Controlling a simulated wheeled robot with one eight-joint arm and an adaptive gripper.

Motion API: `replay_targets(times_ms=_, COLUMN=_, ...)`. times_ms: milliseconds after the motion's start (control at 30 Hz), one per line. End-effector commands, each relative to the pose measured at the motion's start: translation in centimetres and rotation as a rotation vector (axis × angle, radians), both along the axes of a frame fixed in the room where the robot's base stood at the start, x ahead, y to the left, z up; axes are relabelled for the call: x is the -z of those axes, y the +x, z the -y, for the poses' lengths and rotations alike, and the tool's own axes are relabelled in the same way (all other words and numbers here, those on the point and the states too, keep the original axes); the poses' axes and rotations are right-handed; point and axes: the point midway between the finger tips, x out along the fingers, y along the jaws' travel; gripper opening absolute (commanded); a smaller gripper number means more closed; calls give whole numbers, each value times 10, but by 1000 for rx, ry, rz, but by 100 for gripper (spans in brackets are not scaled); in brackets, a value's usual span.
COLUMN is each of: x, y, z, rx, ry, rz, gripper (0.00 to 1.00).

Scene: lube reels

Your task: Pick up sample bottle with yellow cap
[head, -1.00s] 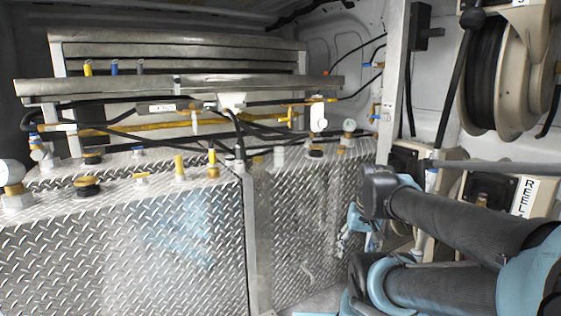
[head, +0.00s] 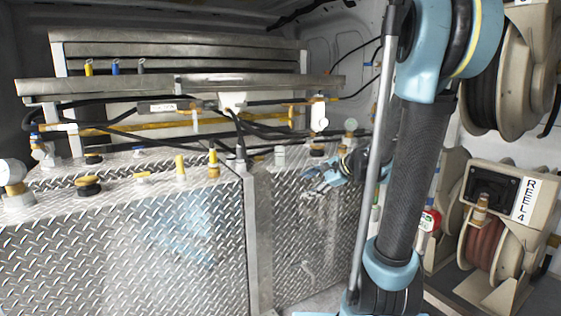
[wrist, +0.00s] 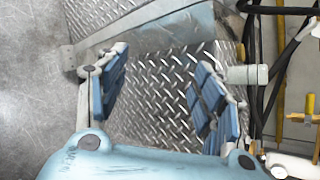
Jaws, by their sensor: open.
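No bottle with a yellow cap can be made out for certain. A short yellow-topped piece (head: 180,166) and another yellow-topped piece (head: 213,158) stand upright on the left tank's top; I cannot tell whether either is a bottle. A pale upright cylinder (head: 279,155) stands on the tank top further right; what looks like the same cylinder shows beside the right finger in the wrist view (wrist: 248,75). In the wrist view my gripper (wrist: 158,68) is open and empty, with blue pads facing the diamond plate.
Black hoses and a yellow pipe (head: 100,130) run above the tanks, under a metal shelf (head: 130,86). Hose reels (head: 500,215) fill the right side. A thin grey post (head: 378,160) stands beside my arm.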

Motion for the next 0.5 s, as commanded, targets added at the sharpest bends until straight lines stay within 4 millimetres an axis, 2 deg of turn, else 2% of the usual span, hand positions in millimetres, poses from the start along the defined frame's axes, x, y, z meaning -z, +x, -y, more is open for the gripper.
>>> replay_targets(times_ms=100, x=-9, y=34, z=-4, rx=80, ry=145, rz=-56, gripper=62)
replay_targets(times_ms=500, x=-27, y=130, z=0, rx=284, ry=648, rz=-288, gripper=62)
